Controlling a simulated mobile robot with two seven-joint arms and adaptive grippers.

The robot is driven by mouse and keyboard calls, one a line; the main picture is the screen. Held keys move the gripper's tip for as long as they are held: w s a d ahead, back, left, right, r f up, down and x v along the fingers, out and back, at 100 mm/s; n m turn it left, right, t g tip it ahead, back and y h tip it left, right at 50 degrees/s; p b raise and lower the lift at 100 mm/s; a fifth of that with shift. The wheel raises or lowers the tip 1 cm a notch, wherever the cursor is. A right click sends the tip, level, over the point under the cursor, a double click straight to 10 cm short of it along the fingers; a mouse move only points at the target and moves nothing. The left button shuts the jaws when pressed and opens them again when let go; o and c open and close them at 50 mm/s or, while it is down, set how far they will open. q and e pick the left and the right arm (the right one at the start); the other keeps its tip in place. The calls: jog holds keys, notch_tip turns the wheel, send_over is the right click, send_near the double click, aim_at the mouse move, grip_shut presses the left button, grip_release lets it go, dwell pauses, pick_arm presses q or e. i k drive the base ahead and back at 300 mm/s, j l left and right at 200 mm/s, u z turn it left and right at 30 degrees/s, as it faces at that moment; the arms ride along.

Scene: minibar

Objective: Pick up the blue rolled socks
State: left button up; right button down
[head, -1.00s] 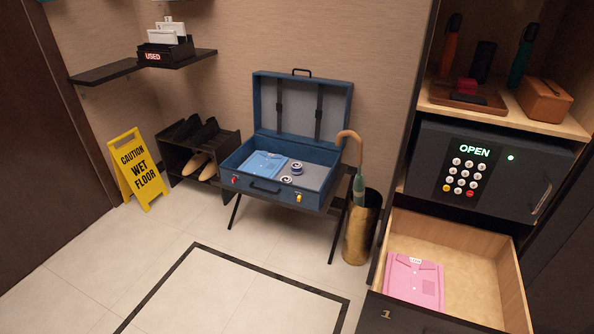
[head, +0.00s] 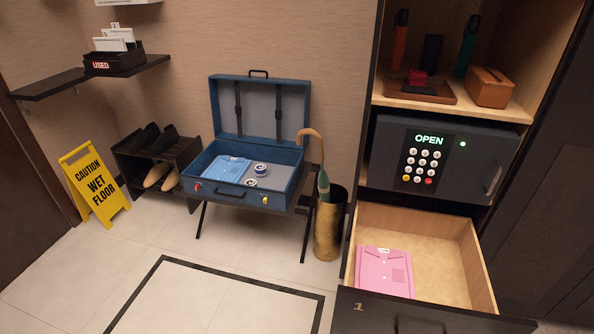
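Two small rolled items with dark blue and white bands lie in the open blue suitcase (head: 242,201), right of a folded light blue shirt (head: 230,169). The rear roll (head: 260,168) sits close behind the front roll (head: 251,182). They look like rolled socks, but they are too small to tell for sure or to name their exact colours. The suitcase stands on a dark folding rack with its lid up. Neither of my grippers is in the head view.
An umbrella stand (head: 329,226) is right of the suitcase. An open drawer (head: 441,253) holding a pink shirt (head: 384,272) juts out below a safe (head: 440,163) reading OPEN. A wet floor sign (head: 94,186) and shoe rack (head: 187,152) are left. The floor in front is clear.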

aim_at(261, 172)
jog(key=i+j+z, duration=0.15)
jog(key=j+z, duration=0.3)
jog(key=i+j+z, duration=0.15)
jog(key=z, duration=0.3)
jog(key=j+z, duration=0.35)
jog(key=j, duration=0.7)
jog(key=j+z, duration=0.25)
jog(key=j, duration=1.7)
